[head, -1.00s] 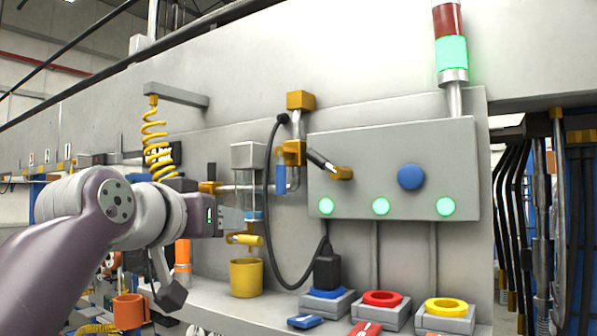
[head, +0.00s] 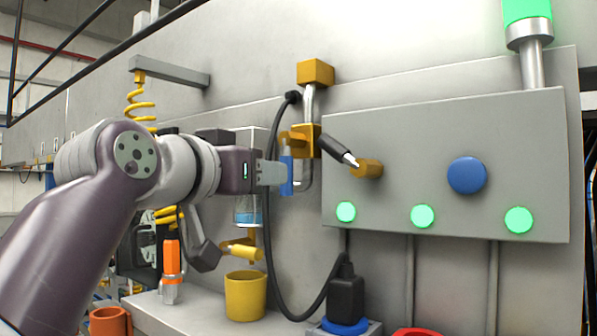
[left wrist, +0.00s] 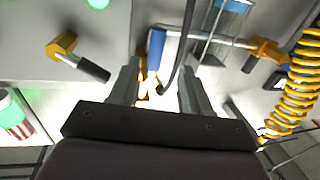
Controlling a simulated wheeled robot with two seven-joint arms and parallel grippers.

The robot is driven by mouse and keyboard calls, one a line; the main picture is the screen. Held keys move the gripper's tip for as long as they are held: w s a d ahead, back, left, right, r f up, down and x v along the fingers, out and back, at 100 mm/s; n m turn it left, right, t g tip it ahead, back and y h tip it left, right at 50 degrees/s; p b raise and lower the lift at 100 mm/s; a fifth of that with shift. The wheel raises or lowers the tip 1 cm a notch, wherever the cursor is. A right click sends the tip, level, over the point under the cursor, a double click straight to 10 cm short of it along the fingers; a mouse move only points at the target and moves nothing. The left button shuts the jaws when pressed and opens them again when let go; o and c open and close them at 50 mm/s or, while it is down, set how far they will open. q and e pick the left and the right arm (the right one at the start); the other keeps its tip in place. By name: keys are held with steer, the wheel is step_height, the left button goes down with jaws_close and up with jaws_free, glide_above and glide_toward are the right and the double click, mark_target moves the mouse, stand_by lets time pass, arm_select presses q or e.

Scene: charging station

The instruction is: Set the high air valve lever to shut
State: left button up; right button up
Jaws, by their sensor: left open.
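The high air valve is a yellow block (head: 305,140) on the bent grey pipe. Its blue lever (head: 287,176) hangs straight down from it. My left gripper (head: 272,173) is open, with its fingers at the blue lever. In the left wrist view the blue lever (left wrist: 157,46) shows in the gap between the open fingers (left wrist: 160,68). I cannot tell whether the fingers touch it. My right gripper is in neither view.
A black-gripped lever on a yellow hub (head: 367,168) juts from the grey panel (head: 450,125), right of the valve. A black cable (head: 268,235) hangs close to the gripper. Below are a yellow valve handle (head: 240,251) and a yellow cup (head: 245,296).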

mark_target(290, 172)
arm_select(q)
steer(key=p+x, duration=0.1)
steer(key=x, duration=0.2)
steer(key=p+x, duration=0.1)
steer(key=x, duration=0.2)
steer(key=p+x, duration=0.2)
steer(key=x, duration=0.1)
steer(key=shift+s+d+r, duration=0.15)
steer(key=shift+d, duration=0.1)
steer(key=shift+s, duration=0.15)
steer(key=c, duration=0.4)
jaws_close()
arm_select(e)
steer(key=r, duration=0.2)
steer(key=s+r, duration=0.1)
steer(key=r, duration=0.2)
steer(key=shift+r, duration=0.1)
